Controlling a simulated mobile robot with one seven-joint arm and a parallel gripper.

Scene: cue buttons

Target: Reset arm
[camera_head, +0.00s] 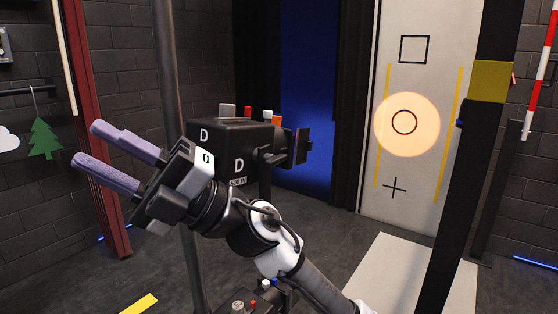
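My gripper (88,144) points to the upper left in the head view, its two purple fingers spread apart with nothing between them. It is raised in the air, left of a black box (225,140) marked with white letters D. Several buttons stand on top of that box: a grey one (227,110), a red one (248,112), a white one (268,114) and an orange one (277,117). My wrist covers the box's lower left part. A second unit with small coloured buttons (250,303) shows at the bottom edge, partly cut off.
A grey pole (178,150) stands behind my gripper. A black post (462,180) with a yellow band rises at right. A pale panel (425,190) carries a square, a circle in an orange spot of light, and a cross. A green tree cutout (44,139) hangs at left.

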